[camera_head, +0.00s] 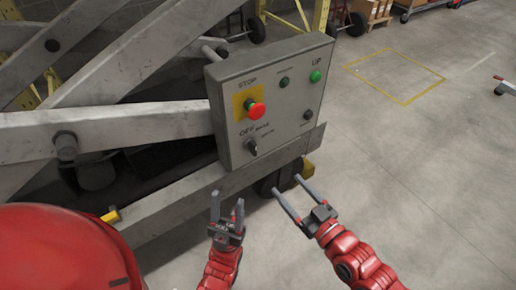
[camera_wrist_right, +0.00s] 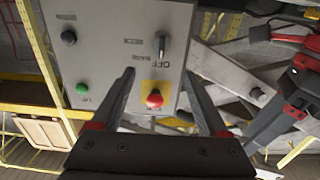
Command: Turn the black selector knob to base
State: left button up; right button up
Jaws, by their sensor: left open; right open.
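The black selector knob (camera_head: 252,147) is at the lower left of the grey control panel (camera_head: 282,128), beside the labels OFF and BASE. Its handle looks tilted toward OFF, but it is too small to be sure. In the right wrist view the panel appears inverted and the knob (camera_wrist_right: 162,46) shows beyond the fingertips. My right gripper (camera_head: 285,184) is open and empty, below and in front of the panel, apart from the knob. My left gripper (camera_head: 226,197) is open and empty, lower left of the panel.
A red stop button (camera_head: 256,110) on a yellow plate sits above the knob. A green button (camera_head: 315,76) and a small black button (camera_head: 308,115) are to the right. Grey lift arms (camera_head: 110,135) fill the left side.

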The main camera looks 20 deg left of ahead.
aim_at(256, 151)
jog(key=x, duration=0.5)
jog(key=p+x, duration=0.1)
jog(key=x, duration=0.9)
jog(key=shift+s+r, duration=0.15)
jog(key=shift+r, duration=0.2)
jog(key=shift+c, duration=0.3)
grip_shut()
